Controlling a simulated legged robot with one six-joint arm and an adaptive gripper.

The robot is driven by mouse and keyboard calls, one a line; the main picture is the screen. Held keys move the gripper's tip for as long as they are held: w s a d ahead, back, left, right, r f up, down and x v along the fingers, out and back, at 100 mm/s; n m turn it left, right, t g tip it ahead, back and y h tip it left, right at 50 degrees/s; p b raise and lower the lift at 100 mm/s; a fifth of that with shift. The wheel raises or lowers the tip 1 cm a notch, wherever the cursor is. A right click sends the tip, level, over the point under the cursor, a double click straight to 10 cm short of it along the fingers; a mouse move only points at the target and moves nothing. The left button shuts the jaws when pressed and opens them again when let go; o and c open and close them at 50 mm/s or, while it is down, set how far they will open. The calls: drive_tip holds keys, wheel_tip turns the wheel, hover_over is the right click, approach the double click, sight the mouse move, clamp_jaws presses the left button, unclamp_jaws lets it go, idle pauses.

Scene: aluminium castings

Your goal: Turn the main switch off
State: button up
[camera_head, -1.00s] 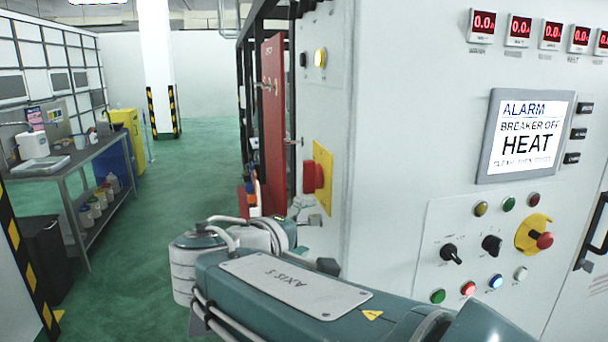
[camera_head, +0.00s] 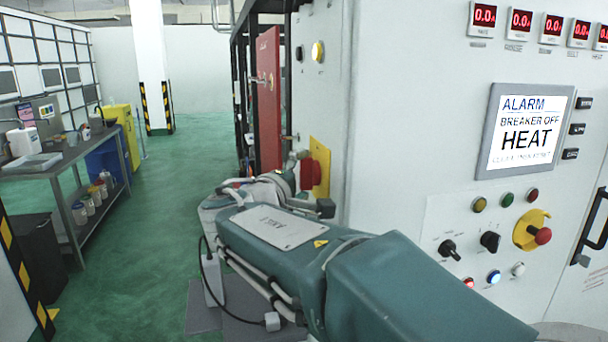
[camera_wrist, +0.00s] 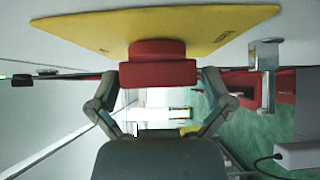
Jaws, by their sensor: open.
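The main switch is a red handle (camera_head: 309,172) on a yellow plate (camera_head: 324,158), on the side face of the grey cabinet. In the wrist view the red handle (camera_wrist: 158,72) shows large and close under the yellow plate (camera_wrist: 190,32). My gripper (camera_wrist: 160,88) is open, with one finger on either side of the red handle and nothing gripped. Whether the fingers touch the handle I cannot tell. In the head view my arm hides the lower part of the plate, and the gripper is small beside the switch.
The cabinet front carries an alarm screen (camera_head: 525,130) reading "BREAKER OFF HEAT", black knobs and a red emergency button (camera_head: 543,236) on yellow. A red open door (camera_head: 268,100) stands behind the switch. A workbench (camera_head: 60,165) is at left; the green floor between is clear.

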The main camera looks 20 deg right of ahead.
drive_tip(key=shift+w+d, duration=0.15)
drive_tip(key=shift+w, duration=0.05)
drive_tip(key=c, duration=0.8)
drive_tip(key=shift+n, duration=0.3)
drive_tip(key=n+g+y, duration=0.2)
drive_tip(key=n+g, duration=0.1)
drive_tip(key=g, duration=0.1)
drive_tip(key=n+g+y, duration=0.1)
drive_tip(key=n+g, duration=0.1)
drive_tip(key=g, duration=0.2)
drive_tip(key=shift+f+n, duration=0.1)
drive_tip(key=shift+n, duration=0.3)
